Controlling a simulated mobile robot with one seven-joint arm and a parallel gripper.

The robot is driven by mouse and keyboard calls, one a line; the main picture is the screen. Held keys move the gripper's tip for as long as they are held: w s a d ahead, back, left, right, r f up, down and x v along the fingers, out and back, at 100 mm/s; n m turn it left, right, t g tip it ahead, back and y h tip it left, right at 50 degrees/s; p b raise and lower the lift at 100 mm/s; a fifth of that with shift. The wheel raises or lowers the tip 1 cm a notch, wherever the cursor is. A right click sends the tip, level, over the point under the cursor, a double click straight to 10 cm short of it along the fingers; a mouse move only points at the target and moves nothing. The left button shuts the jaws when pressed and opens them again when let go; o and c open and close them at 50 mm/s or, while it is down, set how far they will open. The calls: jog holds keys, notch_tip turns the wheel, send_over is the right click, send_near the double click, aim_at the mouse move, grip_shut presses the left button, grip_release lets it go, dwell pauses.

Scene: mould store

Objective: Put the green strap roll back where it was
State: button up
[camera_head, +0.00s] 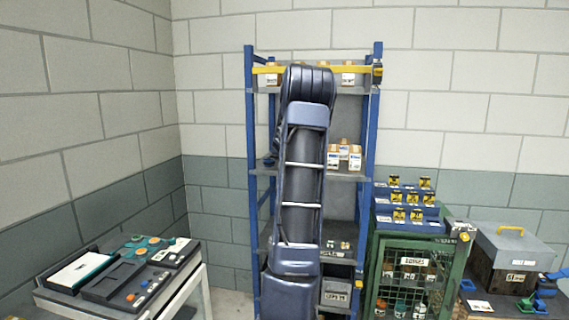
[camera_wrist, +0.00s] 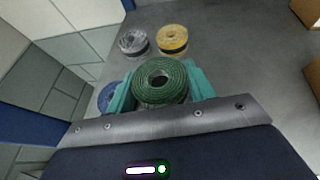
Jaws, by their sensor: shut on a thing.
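The green strap roll (camera_wrist: 160,82) sits between the two teal fingers of my gripper (camera_wrist: 160,88) in the wrist view, with its round top and dark centre hole facing the camera. My gripper is shut on it. Beyond it, a grey roll (camera_wrist: 133,42) and a yellow roll (camera_wrist: 172,39) lie side by side on a grey shelf surface (camera_wrist: 235,50). A blue roll (camera_wrist: 106,97) is partly hidden behind the left finger. Whether the green roll touches the shelf is unclear. In the head view my arm hides the gripper and the green roll.
A blue-post shelf rack (camera_head: 368,200) stands behind my arm, with small boxes (camera_head: 355,158) on its middle shelf. In the wrist view, cardboard boxes (camera_wrist: 306,12) stand at right. A green mesh cabinet (camera_head: 371,270) is right of the rack; a table with devices (camera_head: 120,285) is left.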

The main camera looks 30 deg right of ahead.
jog(key=shift+f, duration=2.2)
jog(key=shift+f, duration=0.1)
jog(key=o, duration=0.9)
jog(key=shift+c, duration=0.2)
